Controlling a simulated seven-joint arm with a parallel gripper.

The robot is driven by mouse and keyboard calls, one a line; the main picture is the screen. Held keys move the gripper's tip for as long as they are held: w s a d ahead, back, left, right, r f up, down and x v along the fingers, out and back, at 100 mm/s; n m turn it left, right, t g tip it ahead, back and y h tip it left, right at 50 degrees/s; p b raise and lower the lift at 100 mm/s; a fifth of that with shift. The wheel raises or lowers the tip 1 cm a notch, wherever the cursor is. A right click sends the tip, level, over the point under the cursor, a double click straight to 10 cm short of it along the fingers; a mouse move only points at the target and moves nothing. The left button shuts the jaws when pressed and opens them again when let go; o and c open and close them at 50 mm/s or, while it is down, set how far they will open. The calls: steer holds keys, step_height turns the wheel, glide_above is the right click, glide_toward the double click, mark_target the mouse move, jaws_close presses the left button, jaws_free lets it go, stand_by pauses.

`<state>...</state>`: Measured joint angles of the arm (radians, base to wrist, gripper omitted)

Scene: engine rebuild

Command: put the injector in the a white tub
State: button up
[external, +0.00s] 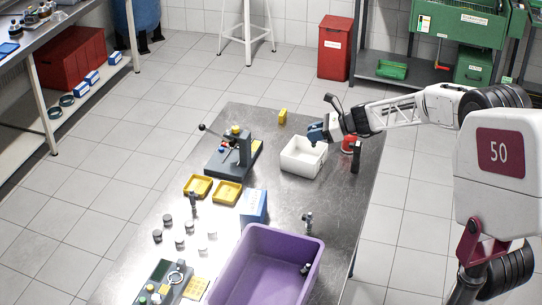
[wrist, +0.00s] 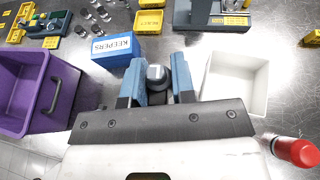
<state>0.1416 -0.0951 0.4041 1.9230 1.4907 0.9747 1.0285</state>
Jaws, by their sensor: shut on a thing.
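The white tub (external: 291,166) stands open on the metal table. It also shows in the wrist view (wrist: 232,109), to the right of the fingers, and its visible floor looks empty. My gripper (external: 316,135) is raised by the tub's back right side in the external view. In the wrist view my gripper (wrist: 157,84) has its blue fingers shut on a small grey and dark cylindrical part, which I take to be the injector (wrist: 156,73). Most of it is hidden between the fingers and seen end-on. I cannot tell its full shape.
A red-capped can (wrist: 298,152) and a black upright object (external: 355,158) stand right of the tub. A blue KEEPERS box (wrist: 116,50), a purple bin (external: 235,262), yellow trays (external: 227,193) and a press (external: 231,160) occupy the rest. Small metal parts stand at the left.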

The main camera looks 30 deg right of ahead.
steer(key=s+d+f, duration=0.5)
steer(key=s+d, duration=0.1)
steer(key=s, duration=0.2)
steer(key=shift+d+f, duration=0.2)
steer(key=w+f, duration=0.1)
steer(key=w, duration=1.5)
steer(key=shift+d+f, duration=0.2)
steer(key=shift+f, duration=0.1)
steer(key=shift+f, duration=1.7)
steer(key=shift+f, duration=0.6)
steer(key=o, duration=0.9)
steer(key=shift+r, duration=0.2)
